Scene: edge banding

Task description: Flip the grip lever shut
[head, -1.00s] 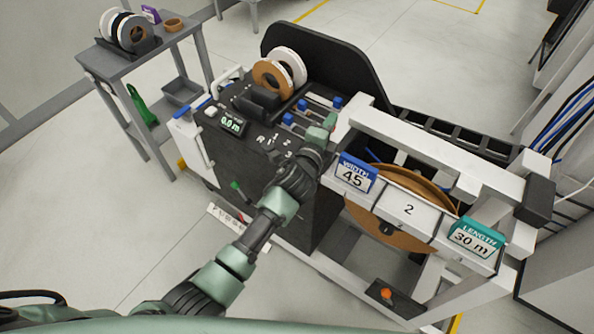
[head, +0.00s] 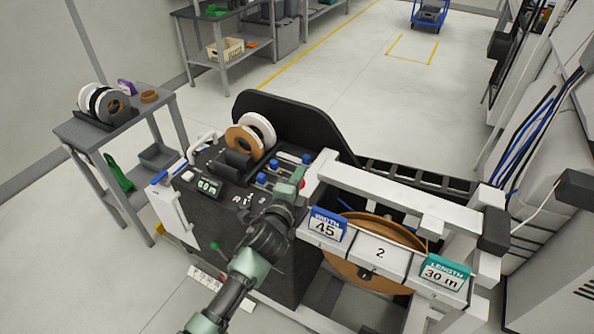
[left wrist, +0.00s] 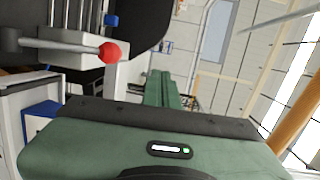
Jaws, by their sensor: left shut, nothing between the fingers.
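A lever with a red ball knob (left wrist: 110,53) and a grey shaft (left wrist: 62,45) shows in the left wrist view, at the upper left. The shaft lies roughly level in that picture, in front of a pale block. My left gripper (head: 290,187) is shut and empty over the right part of the machine top, close to the knob. Its green fingers (left wrist: 158,90) appear apart from the knob in the wrist view. My right gripper is not in view.
Blue-knobbed slides (head: 274,166) and tape rolls (head: 244,138) sit on the machine top. A white frame (head: 390,196) with WIDTH 45 (head: 325,227) and LENGTH 30 m (head: 446,272) signs stands to the right, around a brown reel (head: 345,262). A grey side table (head: 75,130) stands left.

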